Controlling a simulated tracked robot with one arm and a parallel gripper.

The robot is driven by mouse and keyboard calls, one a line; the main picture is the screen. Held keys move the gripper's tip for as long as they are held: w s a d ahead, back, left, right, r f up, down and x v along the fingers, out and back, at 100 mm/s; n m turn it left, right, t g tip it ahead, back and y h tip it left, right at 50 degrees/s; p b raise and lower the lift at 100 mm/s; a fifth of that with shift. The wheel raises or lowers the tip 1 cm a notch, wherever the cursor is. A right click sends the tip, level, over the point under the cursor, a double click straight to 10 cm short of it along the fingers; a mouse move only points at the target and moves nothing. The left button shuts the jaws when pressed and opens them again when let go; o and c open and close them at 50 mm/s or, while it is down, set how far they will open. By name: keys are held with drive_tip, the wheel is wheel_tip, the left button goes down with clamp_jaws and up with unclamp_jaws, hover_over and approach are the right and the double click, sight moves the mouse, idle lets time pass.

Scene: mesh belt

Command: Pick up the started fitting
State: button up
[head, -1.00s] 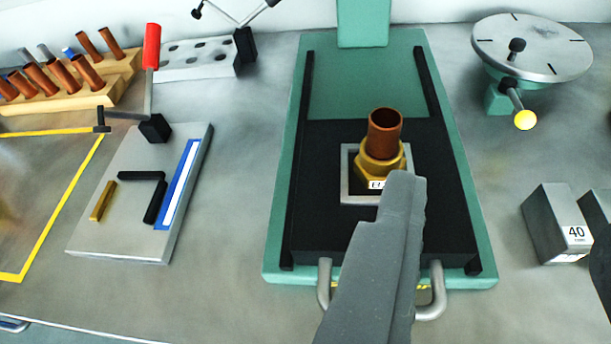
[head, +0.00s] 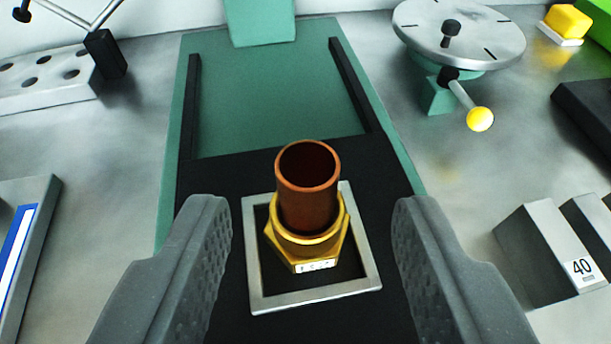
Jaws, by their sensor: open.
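The fitting (head: 308,235) is a brass hex nut body with a copper tube (head: 307,190) standing upright in it. A small white label with dark marks is on its front face. It stands inside a square metal frame (head: 315,300) on the black plate of the green fixture. My gripper (head: 315,240) is open, with one grey finger to the left of the fitting and one to the right. Neither finger touches the fitting in this view, and gaps show on both sides. The fitting's bottom edge inside the frame is partly hidden.
The green fixture (head: 275,105) has black side rails. A round dial plate (head: 460,35) with a yellow-knobbed lever stands at the back right. Grey blocks (head: 545,250), one marked 40, sit at the right. A holed grey block (head: 45,80) is at the back left.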

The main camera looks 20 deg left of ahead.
sight(307, 190)
drive_tip(key=shift+w+a+f, duration=0.15)
drive_tip(key=shift+w+a, duration=0.1)
drive_tip(key=shift+w, duration=0.35)
drive_tip(key=b+x, duration=0.1)
drive_tip(key=x, duration=0.3)
drive_tip(key=shift+w+a+f, duration=0.1)
drive_tip(key=shift+w+a, duration=0.15)
drive_tip(key=shift+w, duration=0.1)
clamp_jaws()
